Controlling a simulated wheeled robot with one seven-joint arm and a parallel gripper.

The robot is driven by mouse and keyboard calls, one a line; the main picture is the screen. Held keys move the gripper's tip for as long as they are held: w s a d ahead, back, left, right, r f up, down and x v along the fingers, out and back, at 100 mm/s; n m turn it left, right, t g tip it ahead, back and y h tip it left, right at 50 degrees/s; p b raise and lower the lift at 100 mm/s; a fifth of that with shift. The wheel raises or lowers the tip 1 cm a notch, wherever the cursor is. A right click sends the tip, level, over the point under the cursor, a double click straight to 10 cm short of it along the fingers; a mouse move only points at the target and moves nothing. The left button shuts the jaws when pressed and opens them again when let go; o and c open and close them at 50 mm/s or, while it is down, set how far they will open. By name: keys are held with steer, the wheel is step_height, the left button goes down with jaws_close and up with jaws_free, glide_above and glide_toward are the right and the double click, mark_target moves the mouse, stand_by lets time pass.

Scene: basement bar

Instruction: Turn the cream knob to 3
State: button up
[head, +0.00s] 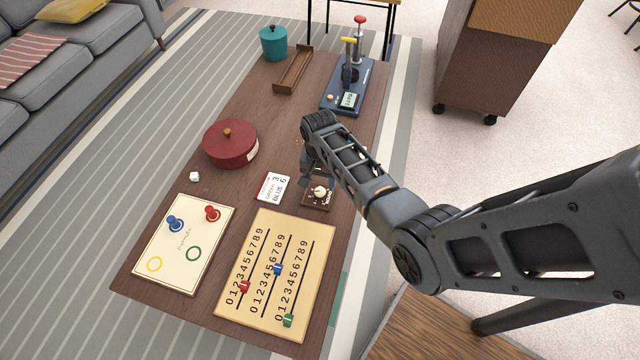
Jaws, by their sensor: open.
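The cream knob (320,191) sits on a small dark brown box (318,206) on the table, right of centre. Its markings are too small to read, so I cannot tell where it points. My gripper (311,180) hangs from the bent arm just behind and above the knob, pointing down. It is open and partly hidden by my own arm. It seems apart from the knob, though the gap is hard to judge.
A slider board (262,325) with red, blue and green sliders lies in front. A white card (272,187) lies left of the knob box. A red lidded pot (231,147), a blue device with a display (349,101) and a peg board (172,270) share the table (128,285).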

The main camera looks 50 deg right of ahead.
mark_target(320, 191)
steer(key=shift+r, duration=2.25)
steer(key=shift+f, duration=0.1)
steer(key=s+a+f+n+t, duration=0.1)
steer(key=s, duration=0.1)
steer(key=s+a+f+n+h, duration=0.1)
steer(key=s+a, duration=0.1)
steer(key=s, duration=0.1)
steer(key=s+a+f+t, duration=0.1)
steer(key=s+a, duration=0.1)
steer(key=shift+s+a+f+n+t, duration=0.15)
steer(key=shift+s+f+n+t, duration=0.15)
steer(key=shift+f+n, duration=0.1)
steer(key=s+a+r+n+t, duration=0.4)
steer(key=s+a+r, duration=0.2)
steer(key=s+r, duration=0.25)
steer(key=s+a+r+n+t, duration=0.4)
steer(key=s+a+r, duration=0.2)
steer(key=s+r, duration=0.25)
steer(key=s+a+r+n+t, duration=0.1)
steer(key=s+r+t, duration=0.1)
steer(key=r, duration=0.6)
steer(key=s+a+r+n+t+y, duration=0.1)
steer(key=s+r, duration=0.3)
steer(key=r, duration=0.5)
steer(key=shift+a+n+t, duration=0.3)
steer(key=shift+a+t, duration=0.3)
steer(key=shift+a, duration=0.1)
steer(key=shift+r, duration=0.1)
